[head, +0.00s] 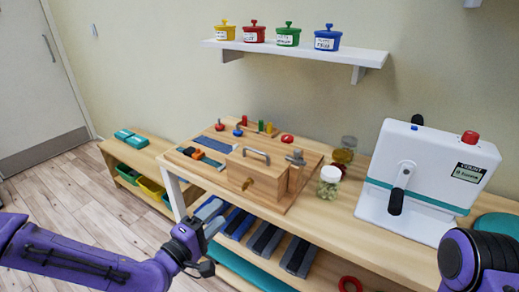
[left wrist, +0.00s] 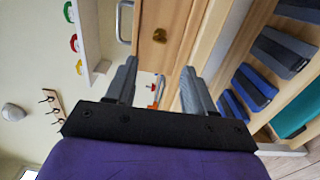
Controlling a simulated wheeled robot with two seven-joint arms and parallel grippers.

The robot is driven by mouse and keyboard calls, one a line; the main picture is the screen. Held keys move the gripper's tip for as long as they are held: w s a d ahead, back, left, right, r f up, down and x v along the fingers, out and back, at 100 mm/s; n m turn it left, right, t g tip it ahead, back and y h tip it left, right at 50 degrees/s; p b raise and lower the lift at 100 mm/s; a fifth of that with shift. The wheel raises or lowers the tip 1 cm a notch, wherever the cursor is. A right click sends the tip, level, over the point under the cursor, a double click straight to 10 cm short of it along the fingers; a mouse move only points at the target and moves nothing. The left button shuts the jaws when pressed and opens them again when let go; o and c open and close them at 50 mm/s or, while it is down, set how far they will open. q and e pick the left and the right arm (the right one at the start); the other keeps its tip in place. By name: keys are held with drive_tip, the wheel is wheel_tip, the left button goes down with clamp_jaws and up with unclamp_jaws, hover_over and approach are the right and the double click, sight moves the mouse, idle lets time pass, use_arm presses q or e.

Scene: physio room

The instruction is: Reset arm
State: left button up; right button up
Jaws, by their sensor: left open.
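My left gripper (head: 197,232) is in front of the wooden bench, low at the left of centre in the head view. Its two grey fingers stand apart with nothing between them in the left wrist view (left wrist: 158,90). It does not touch the wooden box (head: 268,172), which sits on the bench with a metal handle on top and a brass knob (head: 248,184) on its front. The knob also shows ahead of the fingers in the left wrist view (left wrist: 160,35). At the lower right of the head view is a purple and black part of my right arm; its gripper is out of view.
The bench top (head: 335,226) also bears a white crank machine (head: 425,170) and glass jars (head: 328,182). Dark weights (head: 265,240) lie on the shelf beneath. A wall shelf (head: 300,50) holds coloured pots. A low bench (head: 140,158) with bins stands left; the floor there is free.

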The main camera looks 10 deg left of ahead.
use_arm(q)
drive_tip(key=s+a+f+m+g+y, duration=0.1)
drive_tip(key=s+a+f+g+y, duration=0.25)
drive_tip(key=f, duration=0.55)
drive_tip(key=s+a+f+m+g+y, duration=0.1)
drive_tip(key=s+a+f+g+y, duration=0.25)
drive_tip(key=f, duration=0.55)
drive_tip(key=s+a+f+m+g+y, duration=0.1)
drive_tip(key=s+f+m+g, duration=0.1)
drive_tip(key=s+f, duration=0.4)
drive_tip(key=s+a+f+m+g+y, duration=0.1)
drive_tip(key=s+f+m+g, duration=0.2)
drive_tip(key=s, duration=0.9)
wheel_tip(320, 180, down, 3)
drive_tip(key=shift+s+a+f+g+y+p, duration=0.1)
drive_tip(key=shift+s+a+g+y+p, duration=0.3)
drive_tip(key=shift+g, duration=0.5)
drive_tip(key=shift+d, duration=0.15)
